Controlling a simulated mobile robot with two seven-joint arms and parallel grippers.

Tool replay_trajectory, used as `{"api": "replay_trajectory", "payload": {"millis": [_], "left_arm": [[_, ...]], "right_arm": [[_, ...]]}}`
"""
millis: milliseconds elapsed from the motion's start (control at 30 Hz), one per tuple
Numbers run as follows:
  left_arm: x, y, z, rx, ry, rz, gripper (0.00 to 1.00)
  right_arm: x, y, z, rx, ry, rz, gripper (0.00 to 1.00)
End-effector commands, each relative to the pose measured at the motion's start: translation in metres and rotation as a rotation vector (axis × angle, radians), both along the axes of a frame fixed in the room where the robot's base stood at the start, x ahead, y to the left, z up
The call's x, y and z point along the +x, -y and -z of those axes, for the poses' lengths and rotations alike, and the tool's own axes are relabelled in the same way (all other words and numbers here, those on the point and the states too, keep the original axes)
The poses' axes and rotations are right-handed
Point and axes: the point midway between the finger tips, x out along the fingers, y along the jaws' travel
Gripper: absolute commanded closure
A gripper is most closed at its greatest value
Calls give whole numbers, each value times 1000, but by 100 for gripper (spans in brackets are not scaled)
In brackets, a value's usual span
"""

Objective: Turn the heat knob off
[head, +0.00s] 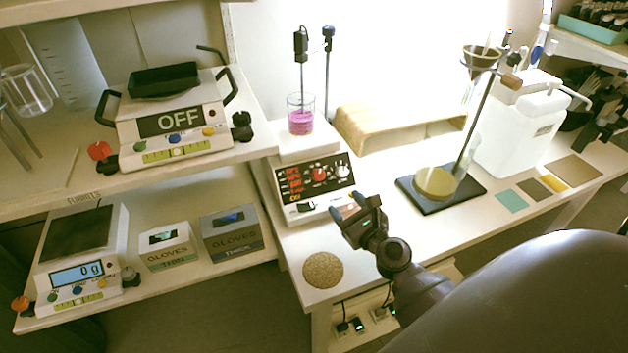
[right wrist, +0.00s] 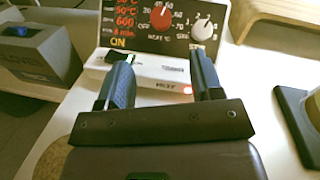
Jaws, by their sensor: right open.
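The hot plate stirrer (head: 300,205) stands on the bench with a dark control panel on its front. Its red heat knob (head: 318,174) sits mid-panel, and a white stir knob (head: 342,170) is to its right. In the right wrist view the red knob (right wrist: 162,15) shows at the top, between the fingers, with a numbered dial around it. The panel shows red readings and a yellow "ON". My right gripper (head: 350,207) is open and empty, in front of the panel and apart from the knob. It also shows in the right wrist view (right wrist: 158,78). My left gripper is out of view.
A beaker of pink liquid (head: 301,115) stands on the stirrer's top, with rods above. A round cork mat (head: 323,270) lies at the bench's front edge. A stand with a dark base (head: 408,190) is to the right. Shelves with balances and glove boxes are left.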

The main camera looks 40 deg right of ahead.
Motion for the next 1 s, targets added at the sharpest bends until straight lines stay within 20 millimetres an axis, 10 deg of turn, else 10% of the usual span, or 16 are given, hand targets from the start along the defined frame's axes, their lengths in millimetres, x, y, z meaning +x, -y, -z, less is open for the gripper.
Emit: {"api": "replay_trajectory", "payload": {"millis": [1000], "left_arm": [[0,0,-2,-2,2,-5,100]], "right_arm": [[105,9,0,65,5,1,40]]}}
